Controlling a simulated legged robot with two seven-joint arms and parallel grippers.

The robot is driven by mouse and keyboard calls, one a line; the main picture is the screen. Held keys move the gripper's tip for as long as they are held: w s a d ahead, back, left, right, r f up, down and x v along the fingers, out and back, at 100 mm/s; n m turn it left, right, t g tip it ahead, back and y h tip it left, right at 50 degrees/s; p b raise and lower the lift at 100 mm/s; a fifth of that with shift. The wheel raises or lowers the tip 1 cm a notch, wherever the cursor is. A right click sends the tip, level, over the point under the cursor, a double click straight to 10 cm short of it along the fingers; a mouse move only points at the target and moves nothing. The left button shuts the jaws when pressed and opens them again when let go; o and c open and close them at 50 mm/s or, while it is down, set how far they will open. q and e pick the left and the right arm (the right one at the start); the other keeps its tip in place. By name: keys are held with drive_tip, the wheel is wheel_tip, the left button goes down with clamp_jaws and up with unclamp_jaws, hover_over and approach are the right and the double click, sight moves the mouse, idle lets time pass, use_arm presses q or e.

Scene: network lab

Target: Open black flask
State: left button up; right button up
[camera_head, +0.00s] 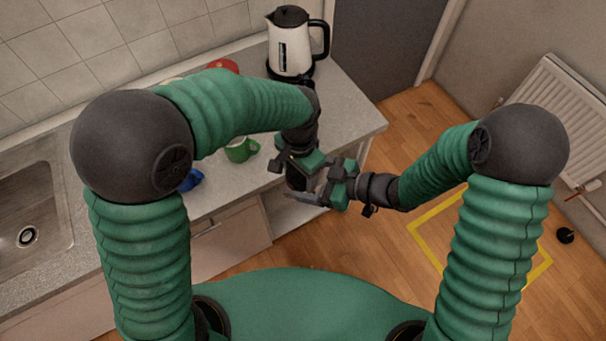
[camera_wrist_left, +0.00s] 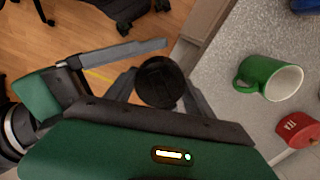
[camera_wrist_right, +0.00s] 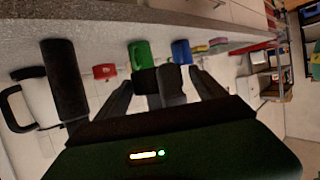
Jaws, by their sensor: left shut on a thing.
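The black flask shows as a dark round end (camera_wrist_left: 160,82) between my left fingers in the left wrist view. In the head view the dark flask (camera_head: 296,180) is partly covered by the grippers. My left gripper (camera_head: 298,166) is shut on it, in front of the counter edge. My right gripper (camera_head: 318,192) is close beside it from the right, its fingers (camera_wrist_right: 160,88) spread in the right wrist view. One right finger passes near the flask in the left wrist view; I cannot tell whether it touches.
On the counter (camera_head: 345,125) stand a white kettle (camera_head: 291,52), a green mug (camera_head: 237,151), a blue object (camera_head: 191,180) and a red one (camera_head: 223,66). A sink (camera_head: 30,205) is at the left. A radiator (camera_head: 560,105) is at the right. The wooden floor between is mostly clear.

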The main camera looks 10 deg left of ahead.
drive_tip(key=c, duration=1.2)
use_arm(q)
drive_tip(key=o, duration=1.6)
drive_tip(key=shift+o, duration=0.2)
